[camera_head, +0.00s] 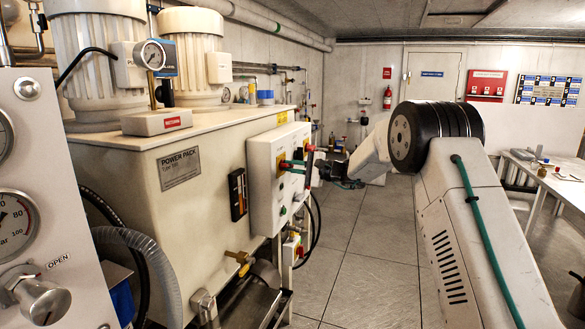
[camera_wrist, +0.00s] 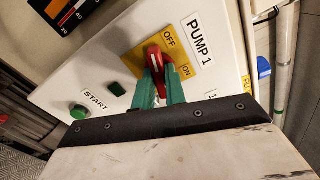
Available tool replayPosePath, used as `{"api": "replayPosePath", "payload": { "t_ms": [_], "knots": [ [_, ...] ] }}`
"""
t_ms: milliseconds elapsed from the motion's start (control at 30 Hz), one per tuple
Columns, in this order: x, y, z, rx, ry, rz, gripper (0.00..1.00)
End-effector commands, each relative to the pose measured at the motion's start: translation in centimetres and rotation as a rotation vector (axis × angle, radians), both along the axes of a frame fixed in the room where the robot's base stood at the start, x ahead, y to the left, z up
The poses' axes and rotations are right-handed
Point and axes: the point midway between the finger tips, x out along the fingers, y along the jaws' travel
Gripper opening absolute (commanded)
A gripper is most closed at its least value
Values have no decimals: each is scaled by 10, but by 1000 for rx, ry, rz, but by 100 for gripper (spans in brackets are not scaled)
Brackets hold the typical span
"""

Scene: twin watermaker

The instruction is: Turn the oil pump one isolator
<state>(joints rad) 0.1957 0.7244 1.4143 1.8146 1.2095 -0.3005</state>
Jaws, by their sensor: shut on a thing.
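The pump one isolator (camera_wrist: 155,58) is a red rotary handle on a yellow plate (camera_wrist: 187,56) marked OFF and ON, beside a PUMP 1 label. My gripper (camera_wrist: 160,78) has green fingers on both sides of the red handle and is shut on it. The handle looks tilted between the two markings; its exact setting I cannot tell. In the head view my gripper (camera_head: 290,166) reaches the white control box (camera_head: 262,195) on the power pack's side, and the handle is mostly hidden there.
The cream power pack tank (camera_head: 200,215) stands left of my arm. A green START button (camera_wrist: 78,111) and a dark green button (camera_wrist: 116,89) are on the panel. Black hoses (camera_head: 316,225) hang below the box. The tiled floor (camera_head: 370,240) is clear. A table (camera_head: 560,185) stands at right.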

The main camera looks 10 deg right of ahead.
Motion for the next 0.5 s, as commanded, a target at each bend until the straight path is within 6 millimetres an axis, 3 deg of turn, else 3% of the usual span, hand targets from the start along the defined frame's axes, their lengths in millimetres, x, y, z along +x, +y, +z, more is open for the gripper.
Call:
{"api": "replayPosePath", "payload": {
  "t_ms": [500],
  "knots": [
    [0, -1, -1, 288, 398, -1, 0]
  ]
}}
